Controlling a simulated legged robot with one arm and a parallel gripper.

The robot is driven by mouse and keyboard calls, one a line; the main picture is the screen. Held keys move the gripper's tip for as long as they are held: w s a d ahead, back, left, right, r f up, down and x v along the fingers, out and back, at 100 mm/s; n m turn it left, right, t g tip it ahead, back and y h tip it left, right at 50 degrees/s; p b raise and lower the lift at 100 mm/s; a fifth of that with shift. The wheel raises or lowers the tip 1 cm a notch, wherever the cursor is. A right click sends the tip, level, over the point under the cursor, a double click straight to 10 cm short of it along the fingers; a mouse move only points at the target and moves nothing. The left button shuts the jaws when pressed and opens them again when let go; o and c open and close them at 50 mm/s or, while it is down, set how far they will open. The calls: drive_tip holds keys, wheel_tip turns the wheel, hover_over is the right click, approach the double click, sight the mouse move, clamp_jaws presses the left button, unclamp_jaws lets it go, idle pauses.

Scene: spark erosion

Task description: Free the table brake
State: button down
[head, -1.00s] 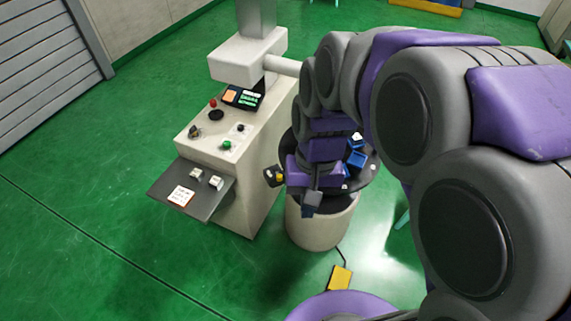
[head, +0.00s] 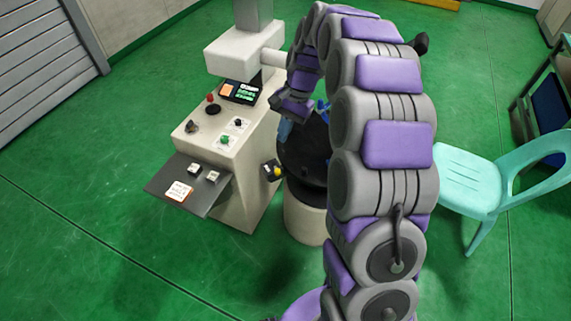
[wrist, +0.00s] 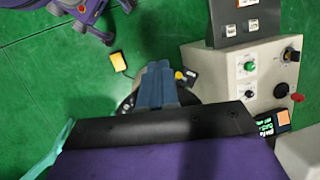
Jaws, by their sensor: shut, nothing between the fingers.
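The round dark table (head: 302,150) stands on a pale round pedestal (head: 304,215) beside the machine. A small dark box with a yellow knob (head: 272,171) juts from the table's left side; the knob also shows in the wrist view (wrist: 179,75). Which part is the brake I cannot tell for sure. My gripper (head: 284,130) is above the table's left edge, its blue-grey fingers pointing down. In the wrist view, the fingers (wrist: 152,82) are together and empty, and they cover much of the table. My arm hides the table's right side.
The machine's control panel (head: 208,140) with knobs, buttons and a small screen (head: 239,92) is close on the left. A shelf (head: 190,188) juts from it. A yellow pedal (wrist: 118,61) lies on the floor. A turquoise chair (head: 480,185) stands right.

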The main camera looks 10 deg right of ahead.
drive_tip(key=w+d+f+m, duration=0.2)
drive_tip(key=w+d+f, duration=0.2)
drive_tip(key=f, duration=0.3)
drive_tip(key=w+d+f+m, duration=0.3)
drive_tip(key=w+f, duration=0.3)
drive_tip(key=f, duration=0.2)
drive_tip(key=w+d+f+m, duration=0.2)
drive_tip(key=w+d+f, duration=0.2)
drive_tip(key=f, duration=0.4)
drive_tip(key=shift+w+d+m+t+y+b, duration=0.3)
drive_tip(key=shift+w+d+t+y, duration=0.1)
drive_tip(key=shift+w, duration=0.3)
drive_tip(key=shift+a+f, duration=0.1)
drive_tip(key=b+x, duration=0.2)
drive_tip(key=x, duration=0.7)
drive_tip(key=shift+s+f, duration=0.1)
drive_tip(key=shift+f, duration=0.1)
drive_tip(key=a, duration=0.1)
drive_tip(key=a+b, duration=0.1)
drive_tip(key=a, duration=0.2)
drive_tip(key=shift+s+a+f+b, duration=0.1)
drive_tip(key=shift+s+f+b, duration=0.15)
drive_tip(key=shift+s+b, duration=0.1)
